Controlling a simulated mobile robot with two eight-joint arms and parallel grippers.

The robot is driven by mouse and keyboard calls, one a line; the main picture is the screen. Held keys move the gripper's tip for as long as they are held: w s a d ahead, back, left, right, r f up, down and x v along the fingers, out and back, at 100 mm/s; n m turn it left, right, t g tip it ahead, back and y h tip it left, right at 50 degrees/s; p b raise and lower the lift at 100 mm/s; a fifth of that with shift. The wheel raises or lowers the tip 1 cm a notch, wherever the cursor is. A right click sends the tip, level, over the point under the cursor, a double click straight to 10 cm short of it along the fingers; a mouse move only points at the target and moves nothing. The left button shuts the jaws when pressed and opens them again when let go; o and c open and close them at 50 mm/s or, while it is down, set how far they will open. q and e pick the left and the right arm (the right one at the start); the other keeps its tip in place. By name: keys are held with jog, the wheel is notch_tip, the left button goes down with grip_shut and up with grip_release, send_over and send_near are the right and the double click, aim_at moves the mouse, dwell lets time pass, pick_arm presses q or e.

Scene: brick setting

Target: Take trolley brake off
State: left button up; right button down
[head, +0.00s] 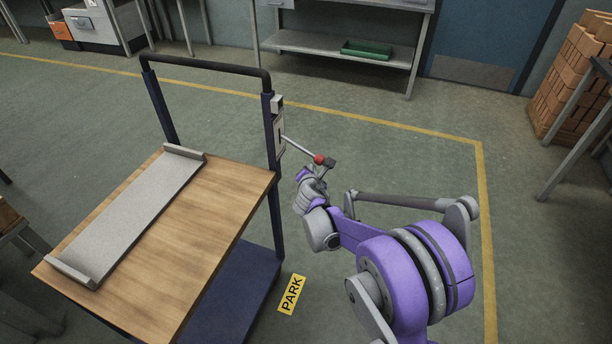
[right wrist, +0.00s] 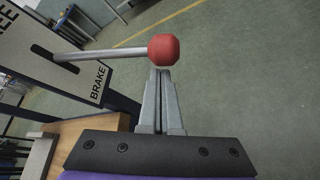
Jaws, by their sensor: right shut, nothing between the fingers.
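The trolley (head: 215,205) has a wooden top, a lower blue deck and a dark push handle. The brake lever (head: 299,148) sticks out to the right from a plate on the handle post and ends in a red knob (head: 319,159). In the right wrist view the red knob (right wrist: 164,50) is just beyond my fingertips, and the lever's rod comes out of a slot in the plate (right wrist: 70,50), near the word BRAKE. My right gripper (head: 328,164) is shut and empty at the knob; I cannot tell whether it touches. My left gripper is not in view.
A grey metal tray (head: 135,215) lies on the trolley top. A yellow PARK label (head: 291,294) is on the floor beside the trolley. A shelf with a green bin (head: 366,50) and a brick stack (head: 575,80) stand at the back. Open floor lies right of the trolley.

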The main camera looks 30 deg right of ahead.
jog(key=shift+d+r, duration=0.1)
jog(key=shift+r, duration=0.05)
jog(key=shift+s+r, duration=0.1)
dwell(0.3)
jog(key=shift+s+d+r, duration=0.1)
jog(key=shift+d+r, duration=0.05)
jog(key=shift+r, duration=0.1)
jog(key=shift+r+n+g+p, duration=0.2)
jog(key=shift+n+g+p, duration=0.1)
jog(key=shift+s+d+r+n+g+h+p, duration=0.2)
jog(key=shift+r+n+p, duration=0.1)
jog(key=shift+r, duration=0.2)
jog(key=shift+s+d+r+n+g+h+p, duration=0.15)
jog(key=shift+r+n+g+h+p, duration=0.1)
jog(key=shift+r, duration=0.25)
notch_tip(320, 180, up, 8)
jog(key=r+n+g+h+p, duration=0.1)
jog(key=n+g+h+p, duration=0.1)
jog(key=n+g+p, duration=0.15)
send_over(317, 160)
jog(key=s+a, duration=0.1)
jog(key=shift+f, duration=0.25)
